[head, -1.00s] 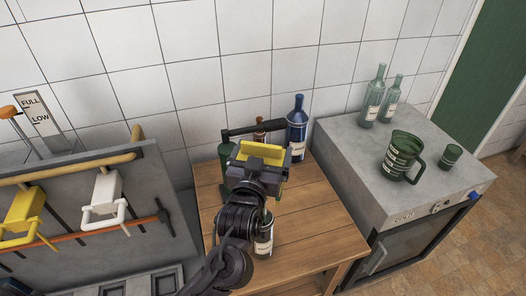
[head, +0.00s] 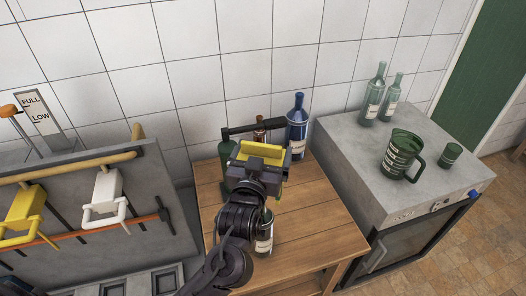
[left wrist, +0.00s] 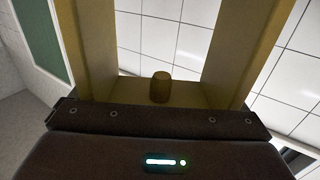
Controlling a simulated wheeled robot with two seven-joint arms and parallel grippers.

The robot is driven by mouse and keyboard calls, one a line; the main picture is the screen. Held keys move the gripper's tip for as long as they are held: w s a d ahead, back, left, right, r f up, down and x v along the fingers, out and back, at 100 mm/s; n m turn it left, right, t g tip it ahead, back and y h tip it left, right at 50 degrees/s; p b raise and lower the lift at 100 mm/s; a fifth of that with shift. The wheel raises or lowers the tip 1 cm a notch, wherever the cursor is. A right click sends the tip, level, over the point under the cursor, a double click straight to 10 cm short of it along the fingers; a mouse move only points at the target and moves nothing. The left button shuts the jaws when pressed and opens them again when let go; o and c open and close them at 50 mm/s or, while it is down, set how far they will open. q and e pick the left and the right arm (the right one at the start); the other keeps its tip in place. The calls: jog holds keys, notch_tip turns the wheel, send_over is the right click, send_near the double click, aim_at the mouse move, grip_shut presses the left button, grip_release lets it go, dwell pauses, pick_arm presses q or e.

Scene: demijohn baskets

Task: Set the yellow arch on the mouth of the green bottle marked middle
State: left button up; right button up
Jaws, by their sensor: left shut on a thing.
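My left gripper (head: 261,163) is shut on the yellow arch (head: 263,151) above the wooden table. In the left wrist view the arch (left wrist: 184,94) shows two upright legs and a crossbar with a short peg in its middle. A green bottle (head: 227,150) stands on the table at the left, partly behind the gripper. A dark bottle (head: 264,238) with a pale label stands nearer, partly covered by my arm. I cannot read the labels, so I cannot tell which bottle is marked middle. My right gripper is not in view.
A blue bottle (head: 297,127) and a brown bottle (head: 259,133) stand at the table's (head: 310,225) back. A dark bar (head: 252,128) crosses near the bottle tops. A grey cabinet (head: 365,165) carries bottles, a green jug (head: 401,155) and a cup (head: 449,155). The table's right front is clear.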

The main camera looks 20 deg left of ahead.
pick_arm(q)
jog(key=shift+f+b, duration=4.3)
jog(key=shift+f, duration=2.85)
